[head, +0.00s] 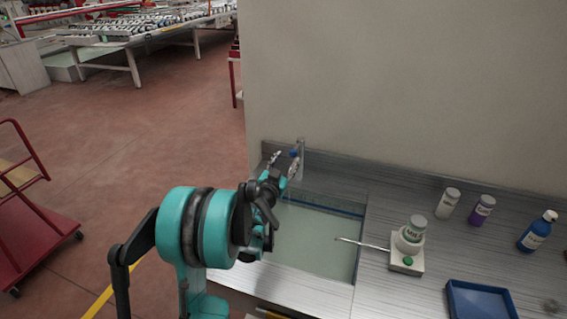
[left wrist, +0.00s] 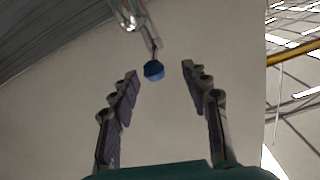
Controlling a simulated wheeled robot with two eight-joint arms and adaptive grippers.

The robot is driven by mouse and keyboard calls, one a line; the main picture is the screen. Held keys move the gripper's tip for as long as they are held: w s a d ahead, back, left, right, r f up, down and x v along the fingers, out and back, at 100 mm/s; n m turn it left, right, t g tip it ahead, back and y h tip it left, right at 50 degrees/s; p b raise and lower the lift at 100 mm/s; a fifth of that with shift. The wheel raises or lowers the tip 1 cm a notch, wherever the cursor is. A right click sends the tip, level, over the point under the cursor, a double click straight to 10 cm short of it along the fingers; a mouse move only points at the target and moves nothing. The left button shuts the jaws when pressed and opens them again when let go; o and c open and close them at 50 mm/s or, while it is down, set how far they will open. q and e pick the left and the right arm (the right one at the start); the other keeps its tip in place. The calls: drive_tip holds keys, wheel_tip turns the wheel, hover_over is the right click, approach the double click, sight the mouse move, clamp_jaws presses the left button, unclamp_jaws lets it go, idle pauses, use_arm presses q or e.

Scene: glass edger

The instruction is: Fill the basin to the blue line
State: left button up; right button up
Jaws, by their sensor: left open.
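The basin (head: 318,243) is a rectangular sink set into the metal counter, with a pale greenish surface inside. A blue line (head: 325,208) runs along its far wall; I cannot tell the water level against it. The metal tap (head: 301,160) stands at the basin's back left, with a blue knob (head: 294,153). My left gripper (head: 281,170) is open beside the tap, its arm covering the basin's left side. In the left wrist view the blue knob (left wrist: 153,70) sits between the open fingertips of my left gripper (left wrist: 160,71), not gripped. My right gripper is out of view.
A blue tray (head: 481,302) lies at the front right. A red cart (head: 35,220) stands on the floor at left.

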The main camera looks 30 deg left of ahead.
sight(296, 148)
use_arm(q)
drive_tip(key=w, duration=0.2)
drive_tip(key=w+b, duration=0.1)
drive_tip(key=w, duration=0.1)
drive_tip(key=shift+w+d+f, duration=0.15)
drive_tip(key=shift+w, duration=0.25)
drive_tip(key=shift+w+a, duration=0.25)
drive_tip(key=shift+w, duration=0.25)
drive_tip(key=shift+w+a, duration=0.25)
drive_tip(key=shift+w, duration=0.2)
drive_tip(key=shift+w+b, duration=0.3)
drive_tip(key=shift+w, duration=0.35)
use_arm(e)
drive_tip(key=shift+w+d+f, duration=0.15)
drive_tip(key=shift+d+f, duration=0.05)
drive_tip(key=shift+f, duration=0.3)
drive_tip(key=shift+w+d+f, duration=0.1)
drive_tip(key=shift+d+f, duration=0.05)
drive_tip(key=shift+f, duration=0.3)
use_arm(q)
drive_tip(key=shift+a, duration=0.1)
clamp_jaws()
